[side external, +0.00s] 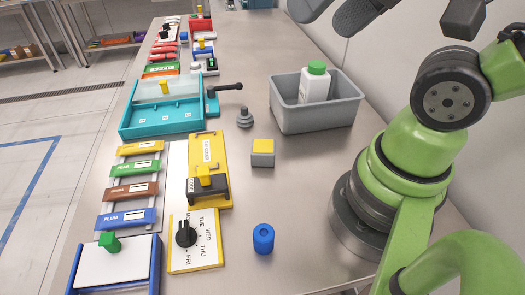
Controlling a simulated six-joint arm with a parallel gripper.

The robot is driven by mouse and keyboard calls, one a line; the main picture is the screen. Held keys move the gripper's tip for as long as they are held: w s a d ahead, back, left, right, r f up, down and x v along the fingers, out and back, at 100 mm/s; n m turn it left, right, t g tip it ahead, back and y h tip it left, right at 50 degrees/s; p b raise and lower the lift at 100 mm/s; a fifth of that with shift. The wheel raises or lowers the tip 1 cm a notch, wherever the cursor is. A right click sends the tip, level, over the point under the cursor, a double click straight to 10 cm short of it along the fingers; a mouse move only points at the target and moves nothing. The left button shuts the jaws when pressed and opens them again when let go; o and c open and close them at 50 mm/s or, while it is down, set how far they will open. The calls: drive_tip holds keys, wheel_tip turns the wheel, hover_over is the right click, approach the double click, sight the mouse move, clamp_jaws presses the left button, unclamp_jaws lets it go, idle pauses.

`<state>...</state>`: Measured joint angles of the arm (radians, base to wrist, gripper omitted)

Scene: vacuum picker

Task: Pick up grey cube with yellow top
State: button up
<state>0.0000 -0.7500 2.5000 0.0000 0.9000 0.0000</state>
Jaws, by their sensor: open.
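The grey cube with yellow top (263,153) sits upright on the steel table, right of the yellow fixture and in front of the grey bin. Its yellow face shows on top and grey shows on its sides. Dark grey rounded parts at the top edge look like the fingers of my gripper (322,20), cut off by the frame. They are apart, with nothing seen between them, and are high above the table, well clear of the cube.
A grey bin (317,117) holds a white bottle with a green cap (316,82). A grey stepped knob (244,118) and a blue cylinder (263,239) stand near the cube. Fixtures line the left, including a teal box (160,118) and a yellow panel (208,150). The table around the cube is clear.

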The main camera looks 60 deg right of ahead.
drive_tip(key=n+g+h, duration=0.2)
drive_tip(key=n+g, duration=0.5)
drive_tip(key=n, duration=0.3)
hover_over(263, 146)
drive_tip(key=f, duration=2.4)
drive_tip(key=shift+s+a, duration=0.2)
drive_tip(key=shift+a, duration=0.1)
drive_tip(key=shift+w+d+f, duration=0.1)
drive_tip(key=shift+d+f, duration=0.05)
drive_tip(key=shift+f, duration=1.4)
drive_tip(key=shift+w+d+f, duration=0.1)
drive_tip(key=shift+d+f, duration=0.05)
drive_tip(key=shift+f, duration=1.4)
drive_tip(key=c, duration=1)
drive_tip(key=shift+c, duration=0.2)
